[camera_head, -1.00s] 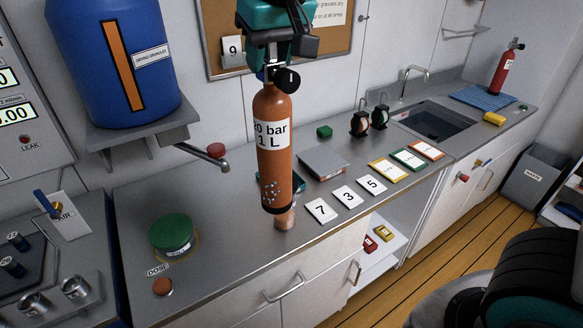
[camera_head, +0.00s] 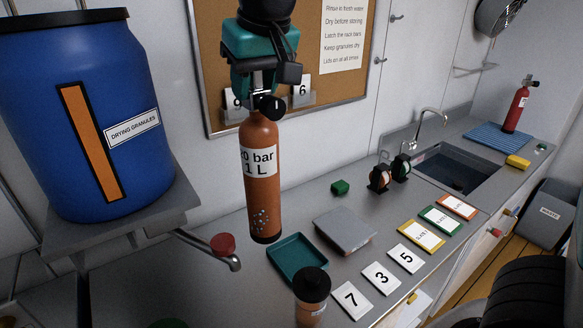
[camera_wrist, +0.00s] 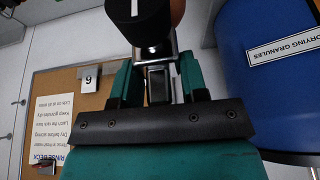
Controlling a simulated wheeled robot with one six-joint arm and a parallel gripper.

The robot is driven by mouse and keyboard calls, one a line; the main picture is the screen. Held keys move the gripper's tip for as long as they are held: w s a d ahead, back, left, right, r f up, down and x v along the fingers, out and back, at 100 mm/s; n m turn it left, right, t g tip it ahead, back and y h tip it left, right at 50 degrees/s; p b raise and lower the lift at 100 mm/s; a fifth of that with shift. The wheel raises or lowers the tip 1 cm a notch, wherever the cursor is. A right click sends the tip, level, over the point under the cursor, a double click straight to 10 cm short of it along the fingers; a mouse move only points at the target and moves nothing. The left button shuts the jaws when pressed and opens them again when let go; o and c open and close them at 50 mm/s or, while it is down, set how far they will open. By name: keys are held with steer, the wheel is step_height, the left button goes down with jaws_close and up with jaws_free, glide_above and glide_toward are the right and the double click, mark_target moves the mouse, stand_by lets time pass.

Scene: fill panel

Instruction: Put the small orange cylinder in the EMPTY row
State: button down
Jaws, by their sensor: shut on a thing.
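My gripper (camera_head: 262,88) is shut on the black valve at the top of an orange cylinder (camera_head: 262,205). The cylinder hangs upright, with a white label reading "…0 bar 1 L" and pale speckles near its base. It appears above the counter, behind the teal tray in the picture. In the wrist view, the black valve knob (camera_wrist: 138,22) sits just beyond the teal fingers (camera_wrist: 158,78), and the cylinder's body is mostly cut off. No row marked EMPTY can be made out.

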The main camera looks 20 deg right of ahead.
mark_target(262, 187)
step_height(262, 187, down, 20)
steer(key=p, duration=0.4)
steer(key=shift+r, duration=0.15)
stand_by(0.4)
steer(key=c, duration=0.6)
jaws_free()
steer(key=shift+f, duration=0.2)
steer(key=shift+c, duration=0.2)
